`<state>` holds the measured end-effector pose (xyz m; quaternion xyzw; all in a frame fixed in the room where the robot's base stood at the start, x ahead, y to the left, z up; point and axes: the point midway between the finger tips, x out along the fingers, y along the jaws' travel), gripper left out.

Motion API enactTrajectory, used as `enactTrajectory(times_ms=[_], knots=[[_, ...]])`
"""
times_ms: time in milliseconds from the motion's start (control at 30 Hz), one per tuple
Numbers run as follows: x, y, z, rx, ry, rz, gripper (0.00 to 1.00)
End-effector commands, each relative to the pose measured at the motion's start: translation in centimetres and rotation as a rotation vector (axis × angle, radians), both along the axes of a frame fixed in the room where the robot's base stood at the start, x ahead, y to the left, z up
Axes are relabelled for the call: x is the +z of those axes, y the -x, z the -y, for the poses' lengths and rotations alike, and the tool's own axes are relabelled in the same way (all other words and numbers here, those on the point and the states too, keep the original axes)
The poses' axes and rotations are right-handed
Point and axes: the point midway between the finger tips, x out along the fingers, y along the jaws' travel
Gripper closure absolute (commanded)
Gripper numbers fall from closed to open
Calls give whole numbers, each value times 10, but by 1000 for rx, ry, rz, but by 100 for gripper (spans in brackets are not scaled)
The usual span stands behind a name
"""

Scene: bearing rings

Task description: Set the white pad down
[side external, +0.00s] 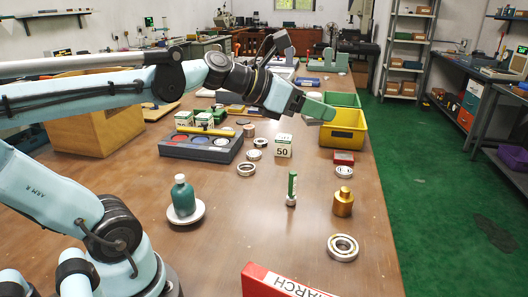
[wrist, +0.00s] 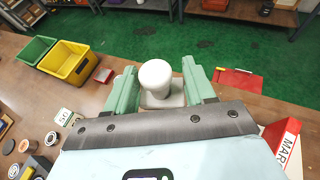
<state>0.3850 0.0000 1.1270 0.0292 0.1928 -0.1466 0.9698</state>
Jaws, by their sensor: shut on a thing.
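The white pad (wrist: 156,76) shows in the wrist view between the two green fingers of my gripper (wrist: 159,68). It has a round white top above a paler, squarish lower part. My gripper is shut on it. In the side external view my gripper (side external: 320,108) is above the table (side external: 235,240), in front of the yellow bin as seen there. The pad cannot be made out there. What lies directly under the pad is hidden.
The yellow bin (side external: 343,128) and green bin (side external: 342,99) stand near the table's right edge. A teal bottle (side external: 183,196) stands on a white dish. A brass weight (side external: 343,202), bearing ring (side external: 342,247), green-handled tool (side external: 292,188) and "50" block (side external: 283,146) stand about. The front middle is mostly clear.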

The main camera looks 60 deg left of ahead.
Motion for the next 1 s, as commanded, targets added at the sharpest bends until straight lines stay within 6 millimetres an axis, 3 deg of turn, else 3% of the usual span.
enactTrajectory(times_ms=[367, 667, 1000], knots=[[-3, -12, -10, -6, 0, 0, 77], [-22, -52, -51, -48, 1, 0, 77], [-62, -86, -109, -111, 1, 1, 77]])
